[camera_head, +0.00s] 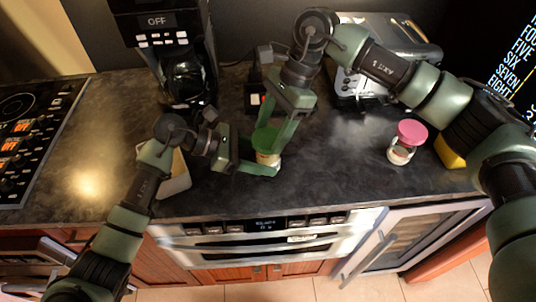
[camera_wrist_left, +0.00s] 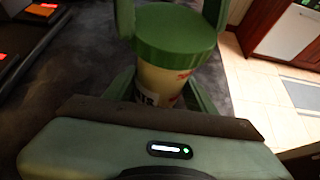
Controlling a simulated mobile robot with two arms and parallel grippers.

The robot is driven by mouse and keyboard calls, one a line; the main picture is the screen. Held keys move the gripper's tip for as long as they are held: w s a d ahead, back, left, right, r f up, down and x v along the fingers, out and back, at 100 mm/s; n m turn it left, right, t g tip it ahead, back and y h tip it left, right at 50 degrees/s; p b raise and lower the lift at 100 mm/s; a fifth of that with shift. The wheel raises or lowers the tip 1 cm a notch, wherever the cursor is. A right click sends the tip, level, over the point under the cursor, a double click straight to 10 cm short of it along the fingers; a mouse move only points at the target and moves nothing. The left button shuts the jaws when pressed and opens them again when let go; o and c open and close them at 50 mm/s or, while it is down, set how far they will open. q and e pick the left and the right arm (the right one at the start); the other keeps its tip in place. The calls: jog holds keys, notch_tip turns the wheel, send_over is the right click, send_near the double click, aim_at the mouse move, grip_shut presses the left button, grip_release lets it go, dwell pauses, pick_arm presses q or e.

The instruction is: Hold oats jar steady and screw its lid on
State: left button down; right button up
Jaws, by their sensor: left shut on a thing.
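The oats jar (camera_head: 268,158) stands on the dark counter near its front edge, a cream jar with dark and red print. Its green lid (camera_head: 265,138) sits on the jar's mouth; it also shows in the left wrist view (camera_wrist_left: 175,38). How tightly the lid is on cannot be seen. My left gripper (camera_head: 262,168) comes in low from the left and is shut on the jar's body. My right gripper (camera_head: 273,132) reaches down from above, its fingers on either side of the lid. Whether they press on it or stand slightly apart is unclear.
A jar with a pink lid (camera_head: 412,132) stands to the right. A pale container (camera_head: 178,182) is partly behind my left arm. A coffee maker (camera_head: 165,40) and a toaster (camera_head: 415,50) stand at the back. A yellow object (camera_head: 448,153) lies beside my right arm.

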jog(key=c, duration=0.7)
jog(key=m+t, duration=0.1)
jog(key=m, duration=0.2)
jog(key=shift+m+t, duration=0.3)
jog(key=shift+m, duration=0.1)
jog(key=m+t, duration=0.2)
jog(key=m, duration=0.3)
jog(key=shift+w+m, duration=0.1)
jog(key=shift+m, duration=0.2)
jog(key=m+t, duration=0.1)
jog(key=m, duration=0.2)
jog(key=m+t+h, duration=0.1)
jog(key=m, duration=0.2)
jog(key=shift+r, duration=0.1)
jog(key=m, duration=0.1)
jog(key=m+h, duration=0.1)
jog(key=m, duration=0.1)
jog(key=shift+w+d+t+h, duration=0.1)
jog(key=shift+d+t+h, duration=0.05)
jog(key=shift+t+h, duration=0.15)
jog(key=o, duration=1.5)
jog(key=shift+c, duration=0.2)
jog(key=shift+s, duration=0.2)
